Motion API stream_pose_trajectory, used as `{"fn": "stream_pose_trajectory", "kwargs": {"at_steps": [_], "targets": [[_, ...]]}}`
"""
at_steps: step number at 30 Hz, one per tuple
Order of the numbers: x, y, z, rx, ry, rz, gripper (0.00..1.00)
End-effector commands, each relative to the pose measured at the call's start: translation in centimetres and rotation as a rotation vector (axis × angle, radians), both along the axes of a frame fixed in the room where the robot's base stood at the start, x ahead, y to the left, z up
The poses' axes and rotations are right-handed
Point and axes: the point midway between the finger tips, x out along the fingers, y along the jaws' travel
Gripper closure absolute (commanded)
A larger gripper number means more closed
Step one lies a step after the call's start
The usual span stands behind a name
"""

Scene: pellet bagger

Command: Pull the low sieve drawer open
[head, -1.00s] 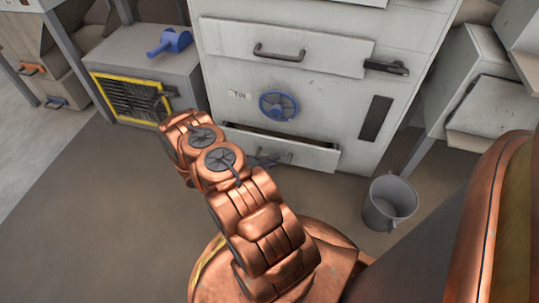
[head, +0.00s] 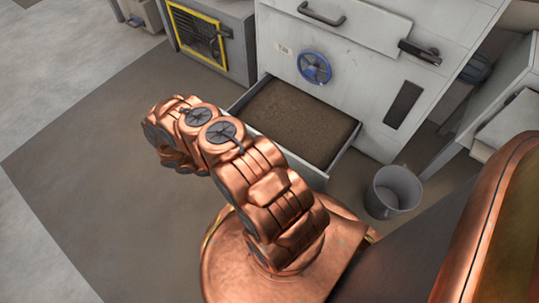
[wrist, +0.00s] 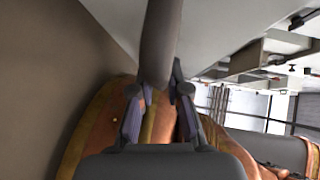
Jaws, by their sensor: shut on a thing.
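The low sieve drawer (head: 344,146) stands well out of the cabinet's lower front in the head view. A flat brown, grainy bed (head: 300,118) shows inside it. My arm hides the drawer's near left part and its handle in the head view. In the wrist view the grey drawer handle (wrist: 160,42) runs upright between the fingers of my gripper (wrist: 157,88). The gripper is shut on this handle. The gripper itself is hidden behind my arm in the head view.
The pale cabinet (head: 375,70) carries a blue handwheel (head: 314,68) and an upper drawer above the low one. A grey bucket (head: 393,192) stands on the floor right of the open drawer. A yellow-framed grille (head: 196,34) is at the left. The floor at left is clear.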

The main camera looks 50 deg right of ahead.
Motion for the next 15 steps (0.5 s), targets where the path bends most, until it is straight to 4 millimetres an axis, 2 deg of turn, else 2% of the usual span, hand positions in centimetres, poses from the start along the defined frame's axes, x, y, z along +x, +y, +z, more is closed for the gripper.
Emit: {"fn": "stream_pose_trajectory", "kwargs": {"at_steps": [4,13,14,15], "targets": [[-0.02,0.7,-0.06,0.001,0.003,0.0,1.0],[0.04,0.84,-0.09,0.001,0.004,0.003,1.0],[0.04,0.84,-0.09,0.001,0.004,0.003,0.84],[0.04,0.82,-0.08,0.001,0.004,0.003,0.8]]}}
